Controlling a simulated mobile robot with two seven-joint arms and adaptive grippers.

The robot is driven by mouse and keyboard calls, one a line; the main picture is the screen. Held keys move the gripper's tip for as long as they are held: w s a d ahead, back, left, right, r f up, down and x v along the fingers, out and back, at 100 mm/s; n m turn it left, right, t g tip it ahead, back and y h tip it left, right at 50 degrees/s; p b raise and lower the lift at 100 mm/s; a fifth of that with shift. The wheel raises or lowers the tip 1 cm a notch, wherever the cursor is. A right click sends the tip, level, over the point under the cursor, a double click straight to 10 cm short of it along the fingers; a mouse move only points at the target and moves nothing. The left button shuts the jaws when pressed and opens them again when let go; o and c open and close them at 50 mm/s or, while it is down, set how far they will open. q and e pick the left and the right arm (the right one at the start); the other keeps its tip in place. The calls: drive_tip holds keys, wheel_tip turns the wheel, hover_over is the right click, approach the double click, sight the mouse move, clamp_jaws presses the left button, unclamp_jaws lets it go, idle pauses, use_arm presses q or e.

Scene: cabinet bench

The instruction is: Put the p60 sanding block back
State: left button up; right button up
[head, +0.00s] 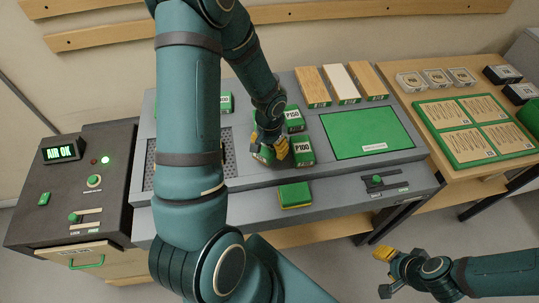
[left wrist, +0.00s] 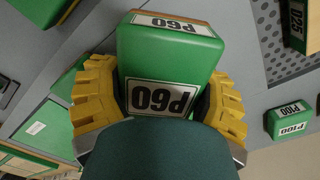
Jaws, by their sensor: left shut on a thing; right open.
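The P60 sanding block (left wrist: 168,58) is green with white P60 labels. In the left wrist view it sits between the yellow fingers of my left gripper (left wrist: 160,95), which is shut on it. In the head view my left gripper (head: 272,152) is over the grey bench, and part of the held block (head: 263,155) shows beside the fingers. Whether the held block touches the bench cannot be told. My right gripper (head: 386,272) is open and empty, low at the lower right.
A green block with a yellow base (head: 295,195) lies at the bench's front. A green mat (head: 366,132), wooden blocks (head: 312,86) and a perforated panel (head: 231,150) are on the bench. A control box (head: 80,190) stands left; a wooden table (head: 440,100) with cards stands right.

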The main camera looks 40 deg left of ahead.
use_arm(q)
wheel_tip(320, 180, down, 4)
drive_tip(key=shift+r, duration=0.2)
drive_tip(key=shift+f, duration=0.3)
drive_tip(key=shift+f+b, duration=0.1)
drive_tip(key=shift+b, duration=0.3)
drive_tip(key=o, duration=1.1)
drive_tip(key=shift+o, duration=0.2)
